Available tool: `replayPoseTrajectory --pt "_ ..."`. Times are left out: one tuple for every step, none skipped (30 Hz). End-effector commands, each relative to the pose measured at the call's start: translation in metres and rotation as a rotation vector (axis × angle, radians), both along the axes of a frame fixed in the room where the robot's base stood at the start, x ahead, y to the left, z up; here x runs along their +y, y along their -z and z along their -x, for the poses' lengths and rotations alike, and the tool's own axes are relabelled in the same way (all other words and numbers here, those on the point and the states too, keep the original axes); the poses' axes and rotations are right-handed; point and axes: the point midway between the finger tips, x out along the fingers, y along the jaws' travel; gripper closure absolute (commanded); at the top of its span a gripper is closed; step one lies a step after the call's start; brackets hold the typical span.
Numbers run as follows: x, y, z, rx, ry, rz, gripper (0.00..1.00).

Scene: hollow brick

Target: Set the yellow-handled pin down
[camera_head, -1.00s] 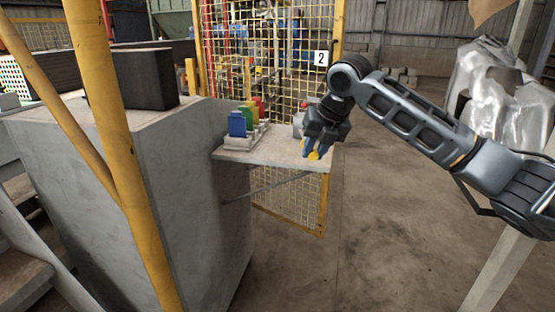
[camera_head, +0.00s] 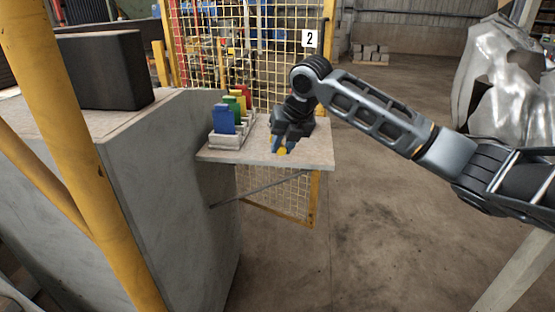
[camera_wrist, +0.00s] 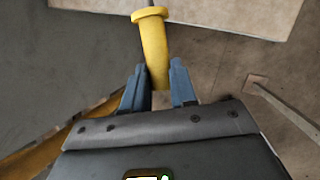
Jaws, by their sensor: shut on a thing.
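The yellow-handled pin (camera_wrist: 154,50) is between the two blue fingertips of my gripper (camera_wrist: 158,88) in the wrist view. In the head view my gripper (camera_head: 281,146) is over the small grey shelf (camera_head: 312,152), with a bit of the yellow handle (camera_head: 283,151) showing at the fingers. I cannot tell whether the pin touches the shelf.
A rack (camera_head: 224,141) with blue, green, yellow and red pieces stands on the shelf left of my gripper. A large grey block (camera_head: 165,170) adjoins the shelf. A yellow mesh fence (camera_head: 245,60) stands behind. The shelf's right part is bare.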

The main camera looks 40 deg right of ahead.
Motion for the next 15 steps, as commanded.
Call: replayPoseTrajectory --pt "0.000 0.007 0.000 0.000 0.001 0.000 1.00" --pt "0.000 0.010 0.000 0.000 0.001 0.000 1.00" --pt "0.000 0.015 0.000 -0.001 0.001 -0.001 1.00" --pt "0.001 0.017 0.000 -0.001 0.000 -0.001 1.00" --pt "0.001 0.019 0.000 -0.001 0.000 0.000 1.00" --pt "0.000 0.021 0.000 -0.001 0.000 0.000 1.00" --pt "0.000 0.023 0.000 -0.001 0.000 0.000 1.00" --pt "0.000 0.025 0.000 -0.001 0.000 0.000 1.00" --pt "0.000 0.029 0.000 -0.001 0.001 0.000 1.00" --pt "0.000 0.032 0.000 -0.001 0.001 0.000 1.00" --pt "0.000 0.036 0.000 0.000 0.001 0.000 1.00" --pt "0.000 0.042 0.000 0.001 0.001 -0.001 1.00" --pt "0.000 0.047 0.000 0.002 0.001 -0.001 1.00" --pt "0.000 0.050 0.000 0.000 0.000 -0.002 1.00" --pt "0.000 0.054 0.000 -0.001 0.000 0.001 1.00"
